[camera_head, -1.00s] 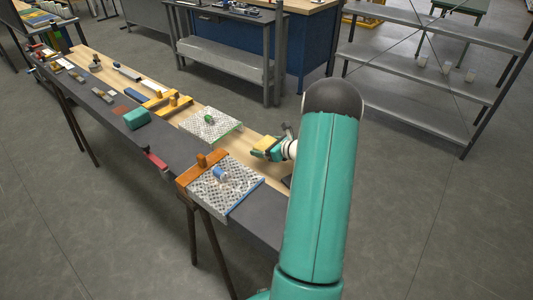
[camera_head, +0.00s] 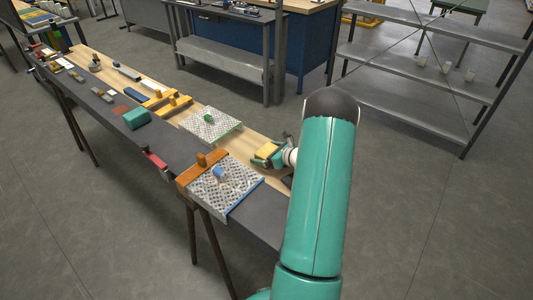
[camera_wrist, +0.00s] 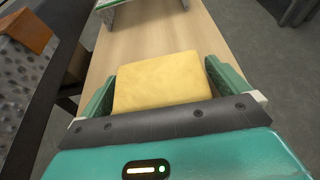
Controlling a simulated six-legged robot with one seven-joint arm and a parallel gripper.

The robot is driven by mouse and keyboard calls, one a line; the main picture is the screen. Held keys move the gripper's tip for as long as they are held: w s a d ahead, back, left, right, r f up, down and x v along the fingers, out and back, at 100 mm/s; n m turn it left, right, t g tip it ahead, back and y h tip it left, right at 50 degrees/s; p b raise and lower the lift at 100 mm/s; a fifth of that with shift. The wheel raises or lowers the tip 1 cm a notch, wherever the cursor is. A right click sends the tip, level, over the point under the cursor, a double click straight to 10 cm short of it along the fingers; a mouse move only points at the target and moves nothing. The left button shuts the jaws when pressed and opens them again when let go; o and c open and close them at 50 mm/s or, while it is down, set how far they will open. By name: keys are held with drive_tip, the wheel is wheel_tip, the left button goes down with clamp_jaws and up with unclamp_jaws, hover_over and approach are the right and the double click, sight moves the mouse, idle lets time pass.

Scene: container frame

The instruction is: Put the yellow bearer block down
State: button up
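The yellow bearer block (camera_wrist: 162,82) sits between the two green fingers of my gripper (camera_wrist: 160,88) in the wrist view, with a finger close along each side. My gripper appears shut on the block. Whether the block's underside touches the wood is hidden. My arm covers part of the bench's near end.
A yellow frame piece (camera_head: 165,101) and a teal block (camera_head: 137,118) lie beyond.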

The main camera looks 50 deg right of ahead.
drive_tip(key=shift+r, duration=0.1)
drive_tip(key=shift+s+r, duration=0.1)
drive_tip(key=shift+r, duration=0.05)
drive_tip(key=v, duration=1.1)
drive_tip(key=shift+s+r, duration=0.1)
drive_tip(key=shift+s, duration=0.3)
